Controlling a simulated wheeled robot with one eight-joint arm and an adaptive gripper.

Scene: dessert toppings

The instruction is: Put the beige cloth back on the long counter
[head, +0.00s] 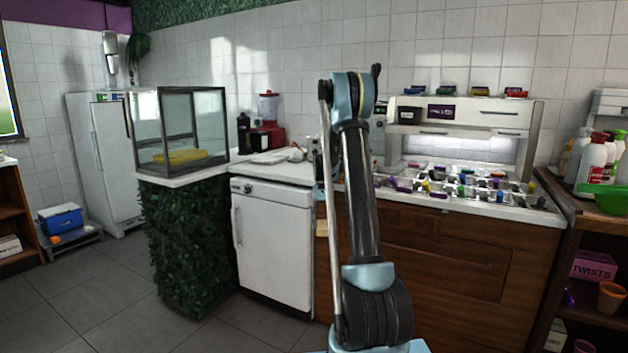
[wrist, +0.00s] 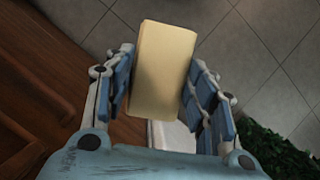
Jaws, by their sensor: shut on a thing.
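The beige cloth (wrist: 163,65), a folded, block-like shape, sits between the blue-padded fingers of my gripper (wrist: 160,85) in the wrist view. The gripper is shut on it, with grey floor tiles and brown wood behind it. In the head view a small beige patch, likely the cloth (head: 322,228), shows just left of my arm, in front of the counter and below its top. The long counter (head: 455,208) has a pale top and a brown wooden front.
Topping trays (head: 465,182) fill much of the counter's right part. A red blender (head: 268,120) and a glass case (head: 180,130) stand to the left. A white fridge (head: 272,240) is under the worktop. A shelf with bottles (head: 590,160) stands at right. The left floor is mostly clear.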

